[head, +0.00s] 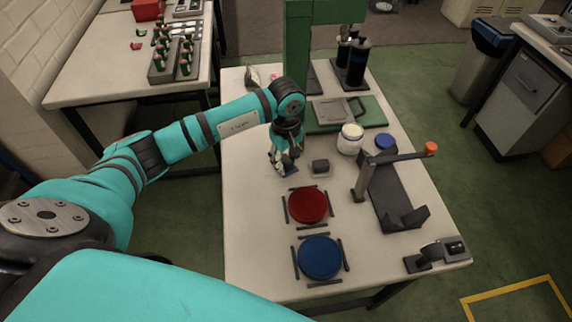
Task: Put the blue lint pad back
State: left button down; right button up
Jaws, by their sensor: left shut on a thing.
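My left gripper (284,165) points down over the middle left of the white table. It is shut on a small dark blue pad (290,171), the blue lint pad, which shows partly beneath and beside the fingers. I cannot tell whether the pad touches the table. My right gripper is not in view.
In front lie a red disc (307,205) and a blue disc (320,257), each between dark strips. A jar (350,139), a blue lid (384,141) and a dark stand (394,200) are to the right. A green post (297,45) rises behind.

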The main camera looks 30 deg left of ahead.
aim_at(286, 168)
pick_arm(q)
notch_tip(286, 168, down, 2)
jog(key=shift+s+f+p, duration=0.1)
jog(key=shift+f+p, duration=0.05)
jog(key=shift+p, duration=0.35)
jog(key=shift+f, duration=0.35)
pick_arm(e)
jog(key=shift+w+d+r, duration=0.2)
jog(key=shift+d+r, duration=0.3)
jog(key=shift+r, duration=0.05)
pick_arm(q)
jog(key=shift+f, duration=0.1)
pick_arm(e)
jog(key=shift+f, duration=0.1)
pick_arm(q)
jog(key=shift+f+b, duration=0.1)
jog(key=shift+b, duration=0.25)
jog(key=c, duration=1)
grip_release()
